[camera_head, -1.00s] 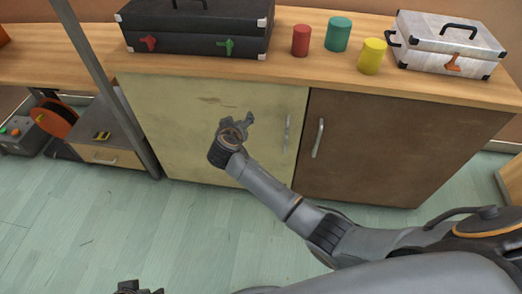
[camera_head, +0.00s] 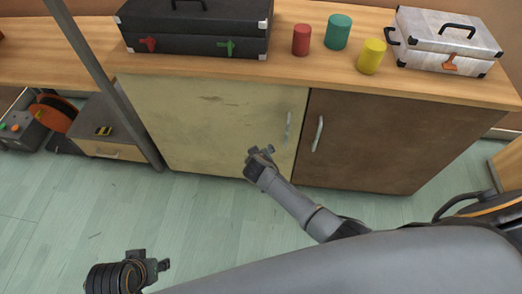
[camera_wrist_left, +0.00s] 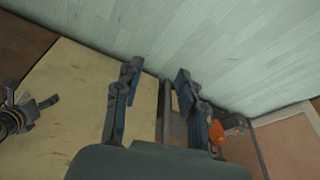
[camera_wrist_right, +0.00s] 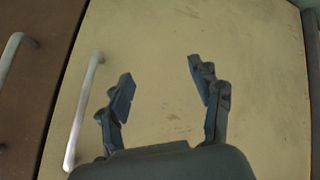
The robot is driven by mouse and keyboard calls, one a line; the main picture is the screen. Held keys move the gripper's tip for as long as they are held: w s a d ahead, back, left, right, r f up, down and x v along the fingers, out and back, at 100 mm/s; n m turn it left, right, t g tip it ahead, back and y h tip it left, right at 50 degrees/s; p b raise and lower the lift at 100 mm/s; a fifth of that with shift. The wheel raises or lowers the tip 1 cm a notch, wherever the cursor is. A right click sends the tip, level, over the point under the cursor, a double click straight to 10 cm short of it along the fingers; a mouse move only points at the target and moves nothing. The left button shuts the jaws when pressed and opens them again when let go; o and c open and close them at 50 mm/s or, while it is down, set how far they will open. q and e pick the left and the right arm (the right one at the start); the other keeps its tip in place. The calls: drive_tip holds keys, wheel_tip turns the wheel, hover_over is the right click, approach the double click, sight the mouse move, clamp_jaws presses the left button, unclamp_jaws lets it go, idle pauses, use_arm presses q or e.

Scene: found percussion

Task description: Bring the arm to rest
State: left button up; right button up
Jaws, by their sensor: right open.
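My right gripper (camera_head: 262,152) is in front of the cream cabinet door (camera_head: 200,120), near its lower right part in the head view. In the right wrist view its two fingers (camera_wrist_right: 163,80) are spread with nothing between them, and the cream door lies beyond them. My left gripper (camera_head: 152,262) is low at the left of the head view, over the floor. In the left wrist view its fingers (camera_wrist_left: 157,78) stand apart and empty, pointing toward the cabinet and floor. Part of my right gripper (camera_wrist_left: 25,112) shows at that view's left edge.
On the wooden countertop (camera_head: 300,80) stand a black case (camera_head: 195,32), red (camera_head: 301,40), green (camera_head: 338,32) and yellow (camera_head: 371,57) cylinders, and a silver case (camera_head: 446,42). A brown door (camera_head: 390,140) adjoins the cream one. A grey post (camera_head: 105,85) rises left.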

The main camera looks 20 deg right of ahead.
idle(0.5)
use_arm(q)
wheel_tip(320, 180, down, 19)
drive_tip(key=s+g, duration=0.1)
drive_tip(key=s, duration=0.1)
drive_tip(key=s+a+p, duration=0.1)
drive_tip(key=s+p, duration=0.7)
drive_tip(key=s+a+f+g+p, duration=0.1)
drive_tip(key=s+a+p, duration=0.1)
drive_tip(key=s+p, duration=0.6)
drive_tip(key=shift+s+f, duration=0.25)
drive_tip(key=shift+s, duration=0.5)
use_arm(e)
drive_tip(key=s+d+f+g+y, duration=0.1)
drive_tip(key=s+d+f+g, duration=0.1)
drive_tip(key=s, duration=1.4)
drive_tip(key=s+d+f+g+y, duration=0.1)
drive_tip(key=s+f, duration=0.3)
drive_tip(key=s, duration=1.2)
drive_tip(key=s+d+f+g+y, duration=0.1)
drive_tip(key=s+d+f+g, duration=0.3)
drive_tip(key=s, duration=1.2)
drive_tip(key=shift+s, duration=0.2)
use_arm(q)
drive_tip(key=shift+a, duration=0.1)
